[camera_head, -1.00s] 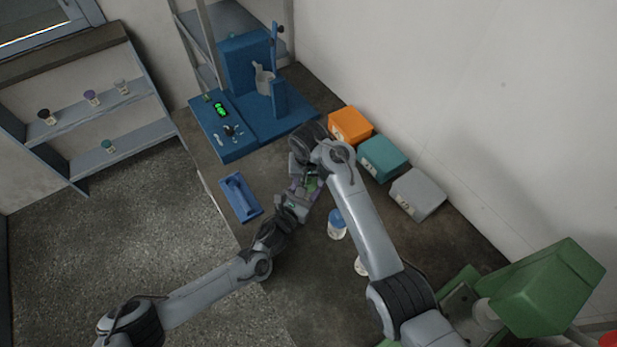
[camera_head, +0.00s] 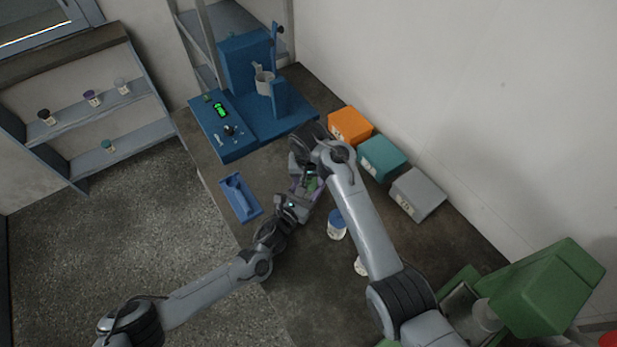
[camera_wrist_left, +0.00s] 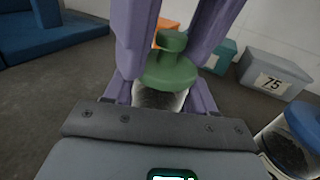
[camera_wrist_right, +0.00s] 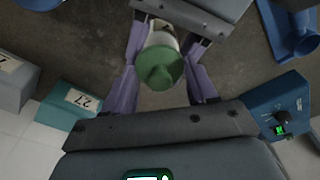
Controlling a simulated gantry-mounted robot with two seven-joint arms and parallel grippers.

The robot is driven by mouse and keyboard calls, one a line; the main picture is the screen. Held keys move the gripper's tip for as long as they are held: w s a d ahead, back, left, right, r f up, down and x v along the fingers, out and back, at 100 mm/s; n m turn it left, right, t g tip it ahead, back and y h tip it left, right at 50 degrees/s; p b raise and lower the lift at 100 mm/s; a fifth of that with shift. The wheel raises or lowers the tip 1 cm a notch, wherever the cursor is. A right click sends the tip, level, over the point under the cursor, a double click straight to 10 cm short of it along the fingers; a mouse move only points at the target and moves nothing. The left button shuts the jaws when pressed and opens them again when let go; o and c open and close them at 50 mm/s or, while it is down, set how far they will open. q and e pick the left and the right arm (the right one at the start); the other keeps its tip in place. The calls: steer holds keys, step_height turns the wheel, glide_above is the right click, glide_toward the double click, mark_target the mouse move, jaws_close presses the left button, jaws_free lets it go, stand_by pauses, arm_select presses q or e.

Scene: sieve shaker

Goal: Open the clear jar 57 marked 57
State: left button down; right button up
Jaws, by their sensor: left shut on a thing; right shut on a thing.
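The clear jar (camera_wrist_left: 158,98) with a green knobbed lid (camera_wrist_left: 170,68) is held upright between my two grippers above the table. My right gripper (camera_head: 308,176) reaches in from the opposite side and is shut on the green lid, which also shows in the right wrist view (camera_wrist_right: 160,68). The lid appears seated on the jar; I cannot tell whether there is a gap beneath it.
A blue-lidded jar (camera_head: 337,225) stands close by on the dark table. Orange (camera_head: 350,125), teal (camera_head: 382,158) and grey (camera_head: 418,193) boxes line the wall. A blue machine (camera_head: 250,65), a blue holder (camera_head: 240,198) and a green machine (camera_head: 545,290) surround the workspace.

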arm_select(q)
steer(key=shift+f, duration=0.1)
arm_select(e)
steer(key=shift+r, duration=0.2)
steer(key=shift+r, duration=0.85)
steer(key=shift+r, duration=0.15)
steer(key=shift+r, duration=1.9)
arm_select(q)
steer(key=shift+c, duration=1.4)
jaws_free()
